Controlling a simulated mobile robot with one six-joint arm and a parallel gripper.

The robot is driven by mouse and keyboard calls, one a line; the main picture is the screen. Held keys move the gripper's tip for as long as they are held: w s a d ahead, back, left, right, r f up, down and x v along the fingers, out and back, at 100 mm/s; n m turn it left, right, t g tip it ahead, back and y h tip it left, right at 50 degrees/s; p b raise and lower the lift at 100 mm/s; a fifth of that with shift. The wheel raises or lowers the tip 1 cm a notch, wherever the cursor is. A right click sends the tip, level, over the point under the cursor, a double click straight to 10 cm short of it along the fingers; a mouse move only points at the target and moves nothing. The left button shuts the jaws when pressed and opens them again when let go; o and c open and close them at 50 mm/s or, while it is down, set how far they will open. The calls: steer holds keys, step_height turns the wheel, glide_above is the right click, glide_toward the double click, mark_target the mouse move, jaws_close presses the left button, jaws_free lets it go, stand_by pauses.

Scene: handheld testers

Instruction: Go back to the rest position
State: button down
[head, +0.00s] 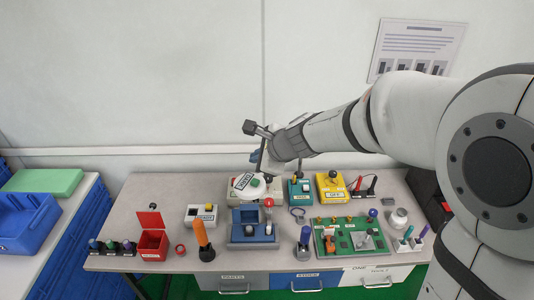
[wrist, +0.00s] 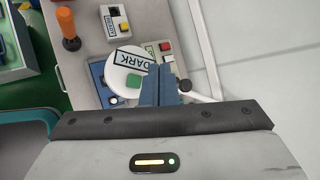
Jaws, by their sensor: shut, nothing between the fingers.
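My gripper (head: 258,160) hangs at the end of my arm over the back middle of the workbench in the head view, partly hidden by my wrist. In the wrist view its blue-grey fingers (wrist: 162,70) are together with nothing between them. Just beyond the fingertips in that view is a white round piece with a "DARK" label and a green button (wrist: 133,81). The same piece (head: 243,190) shows below my gripper in the head view. I cannot tell whether the fingers touch it.
The workbench (head: 150,187) is crowded with testers. A red open box (head: 153,243), an orange-handled tool (head: 202,236), a blue fixture (head: 252,232), a green board (head: 345,250) and a yellow tester (head: 331,188) stand around. The wall (head: 150,80) is behind; the air above the left side is free.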

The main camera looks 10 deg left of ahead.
steer(key=s+d+n+h, duration=0.2)
steer(key=s+d+n, duration=0.3)
steer(key=d, duration=0.5)
steer(key=s+d+r+n+g+h, duration=0.1)
steer(key=s+d+n+h, duration=0.2)
steer(key=s+d+n, duration=0.2)
steer(key=s+d+n+g+h, duration=0.1)
steer(key=s+d+n, duration=0.5)
steer(key=d, duration=0.8)
steer(key=s+h, duration=0.1)
steer(key=s, duration=0.2)
steer(key=shift+s+d+r+h, duration=0.15)
steer(key=shift+s+d+h, duration=0.15)
steer(key=shift+d, duration=0.1)
